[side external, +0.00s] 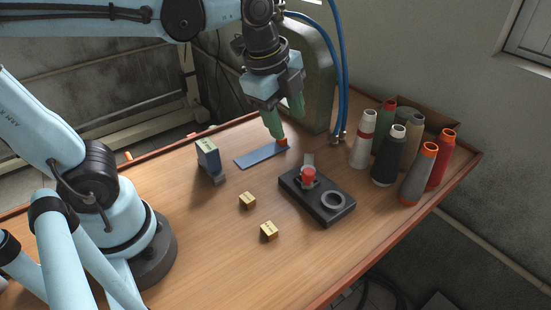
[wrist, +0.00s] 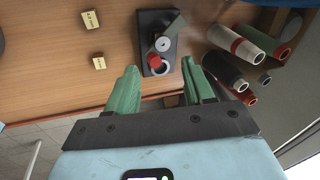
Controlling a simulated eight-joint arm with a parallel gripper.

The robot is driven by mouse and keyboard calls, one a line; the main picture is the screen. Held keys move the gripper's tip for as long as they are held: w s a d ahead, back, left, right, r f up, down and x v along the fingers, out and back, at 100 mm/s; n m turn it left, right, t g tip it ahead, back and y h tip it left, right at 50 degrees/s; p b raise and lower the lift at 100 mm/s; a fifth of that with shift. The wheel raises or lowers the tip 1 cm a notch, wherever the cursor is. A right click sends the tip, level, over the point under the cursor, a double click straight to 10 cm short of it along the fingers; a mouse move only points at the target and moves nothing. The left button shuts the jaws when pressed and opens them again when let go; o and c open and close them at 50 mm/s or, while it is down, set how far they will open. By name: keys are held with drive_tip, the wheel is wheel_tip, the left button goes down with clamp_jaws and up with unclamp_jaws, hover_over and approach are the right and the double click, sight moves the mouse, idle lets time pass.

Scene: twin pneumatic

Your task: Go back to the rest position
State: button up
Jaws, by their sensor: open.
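My gripper (side external: 287,127) has two green fingers, spread apart and empty, pointing down above the table near the green machine. In the side view its fingertips overlap the orange end of a flat blue-grey strip (side external: 257,156); I cannot tell how high above it they are. In the wrist view the gripper's fingers (wrist: 159,66) stand wide apart, with nothing between them. A black base (side external: 330,208) with a red knob (side external: 309,174) and a grey ring (side external: 333,200) sits on the table, apart from the fingers. It also shows in the wrist view (wrist: 145,22).
Several thread cones (side external: 388,153) stand at the right of the wooden table (side external: 180,245). Two small yellow blocks (side external: 247,200) (side external: 269,230) lie in the middle. A dark upright block (side external: 208,155) stands left. Blue hoses (side external: 345,80) hang near the green machine (side external: 318,70).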

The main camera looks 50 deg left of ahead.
drive_tip(key=s+a+f+n+t, duration=0.3)
drive_tip(key=a+f+n, duration=0.1)
drive_tip(key=n, duration=1.2)
drive_tip(key=shift+a+t, duration=0.15)
drive_tip(key=shift+t, duration=0.25)
drive_tip(key=shift+r, duration=0.1)
